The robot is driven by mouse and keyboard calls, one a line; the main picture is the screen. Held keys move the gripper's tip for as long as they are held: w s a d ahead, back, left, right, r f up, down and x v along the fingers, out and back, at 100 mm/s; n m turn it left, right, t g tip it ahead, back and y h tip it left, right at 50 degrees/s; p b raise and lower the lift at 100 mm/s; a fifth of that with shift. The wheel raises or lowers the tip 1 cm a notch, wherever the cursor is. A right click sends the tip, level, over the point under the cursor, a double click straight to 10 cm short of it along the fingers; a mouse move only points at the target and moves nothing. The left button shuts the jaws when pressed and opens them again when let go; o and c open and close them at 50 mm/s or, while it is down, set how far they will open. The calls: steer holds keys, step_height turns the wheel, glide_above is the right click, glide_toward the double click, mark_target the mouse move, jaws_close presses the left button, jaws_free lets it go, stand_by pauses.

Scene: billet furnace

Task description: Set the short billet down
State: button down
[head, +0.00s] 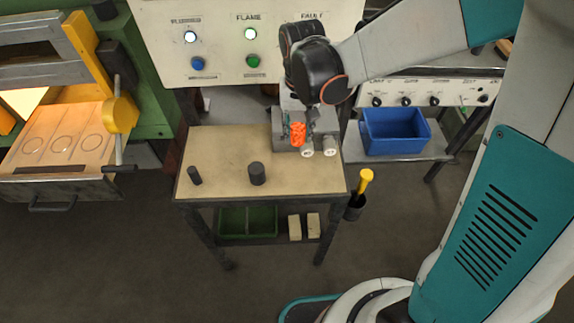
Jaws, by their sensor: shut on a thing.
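My gripper (312,120) points down over the back right of the small table (225,150). It is shut on the short billet, which is largely hidden by the jaws. A bright orange thing (298,133) shows just below and left of the jaws; I cannot tell if it is the billet's surface.
A thin dark cylinder (194,175) and a thicker one (257,174) stand on the table. A blue bin (395,132) is at right, a yellow-handled tool (365,182) hangs off the table's edge. The furnace (60,140) glows at left. The table's middle is free.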

mark_target(298, 139)
step_height(298, 139, down, 16)
steer(key=b, duration=1)
steer(key=shift+w+f, duration=0.1)
steer(key=shift+f, duration=0.05)
steer(key=shift+f, duration=0.1)
steer(key=shift+f+b, duration=0.1)
steer(key=shift+b, duration=0.2)
steer(key=c, duration=1.2)
jaws_free()
steer(key=shift+o, duration=0.2)
step_height(298, 139, up, 12)
steer(key=p, duration=0.4)
steer(key=shift+r, duration=0.2)
